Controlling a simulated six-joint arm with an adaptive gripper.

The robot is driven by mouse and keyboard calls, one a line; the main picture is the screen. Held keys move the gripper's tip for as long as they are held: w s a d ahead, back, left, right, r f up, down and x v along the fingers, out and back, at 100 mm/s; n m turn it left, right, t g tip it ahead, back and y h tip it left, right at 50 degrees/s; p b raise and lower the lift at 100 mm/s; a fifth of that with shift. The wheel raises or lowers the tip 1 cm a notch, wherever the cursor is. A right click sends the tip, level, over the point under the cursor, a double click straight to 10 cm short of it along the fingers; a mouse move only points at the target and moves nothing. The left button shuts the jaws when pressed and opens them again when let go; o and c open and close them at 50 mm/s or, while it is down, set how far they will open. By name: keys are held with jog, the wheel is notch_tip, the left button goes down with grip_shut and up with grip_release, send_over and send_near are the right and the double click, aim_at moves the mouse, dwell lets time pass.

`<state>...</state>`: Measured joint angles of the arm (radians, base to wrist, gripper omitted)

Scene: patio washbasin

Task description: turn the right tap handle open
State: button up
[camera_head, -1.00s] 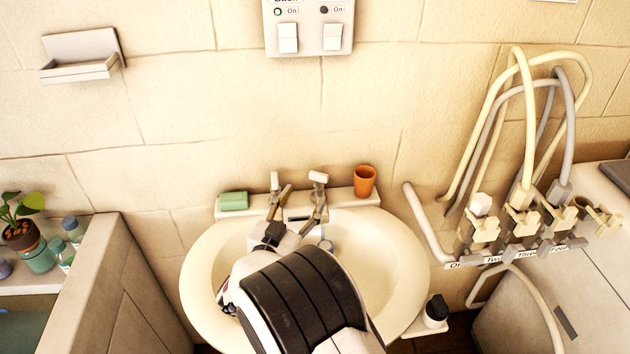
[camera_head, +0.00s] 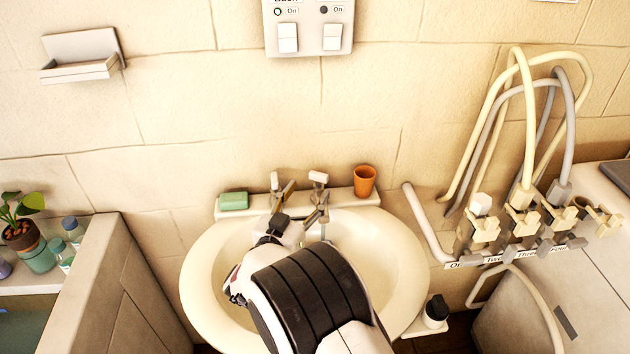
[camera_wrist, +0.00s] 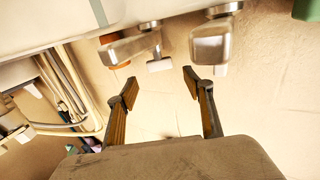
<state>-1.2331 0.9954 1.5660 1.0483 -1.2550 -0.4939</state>
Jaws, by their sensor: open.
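The washbasin (camera_head: 408,262) has two taps on its back ledge. The right tap handle (camera_head: 318,178) is pale and stands upright left of the orange cup. The left tap handle (camera_head: 274,181) stands beside the green soap. My gripper (camera_head: 306,191) is open and empty at the back of the basin, its fingers just in front of the taps. In the wrist view, my gripper (camera_wrist: 160,87) points at the right tap handle (camera_wrist: 159,64), which appears between and beyond the fingertips. I see no contact. The gripper and wrist partly hide the tap bodies in the head view.
Green soap (camera_head: 233,201) and an orange cup (camera_head: 364,182) stand on the ledge at either side of the taps. Hoses and valves (camera_head: 520,222) are at the right. A switch panel (camera_head: 309,28) is on the wall above. The wall directly above the taps is clear.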

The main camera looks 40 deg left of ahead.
aim_at(318, 178)
jog(key=shift+x, duration=2.75)
jog(key=c, duration=1.1)
